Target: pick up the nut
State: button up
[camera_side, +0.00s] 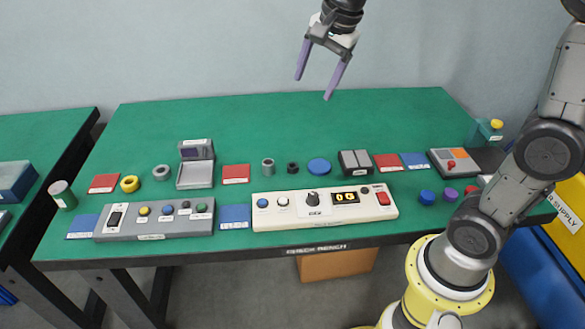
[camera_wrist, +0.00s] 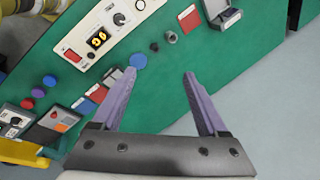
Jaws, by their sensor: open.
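A small black ring-shaped piece (camera_side: 292,167), which looks most like the nut, sits on the green bench top, between a grey hollow cylinder (camera_side: 268,166) and a blue disc (camera_side: 319,166). In the wrist view the black piece (camera_wrist: 154,46) lies beyond the fingertips, beside the grey cylinder (camera_wrist: 171,37). Its exact shape is too small to tell. My gripper (camera_side: 312,88) hangs high above the back of the bench, tilted, with its purple fingers apart and nothing between them. The wrist view also shows the open fingers (camera_wrist: 159,73).
A white control panel (camera_side: 325,222) stands in front of the black piece. A grey ring (camera_side: 161,172) and a yellow ring (camera_side: 130,183) lie to the left. Red and blue pads, a grey open box (camera_side: 195,176) and a two-key switch (camera_side: 355,162) stand nearby. The back of the bench is clear.

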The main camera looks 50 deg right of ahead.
jog(key=w+d+f+m+g, duration=0.2)
jog(key=w+d+f, duration=0.1)
jog(key=w+f, duration=0.4)
jog(key=w+d+f+m+g, duration=0.25)
jog(key=w+f, duration=0.25)
jog(key=f, duration=0.4)
jog(key=shift+n+t, duration=0.25)
jog(key=f, duration=0.6)
jog(key=s+d+f, duration=0.1)
jog(key=f, duration=0.2)
jog(key=shift+d+f, duration=0.1)
jog(key=shift+f, duration=3.25)
jog(key=shift+c, duration=0.3)
jog(key=shift+r, duration=0.1)
grip_shut()
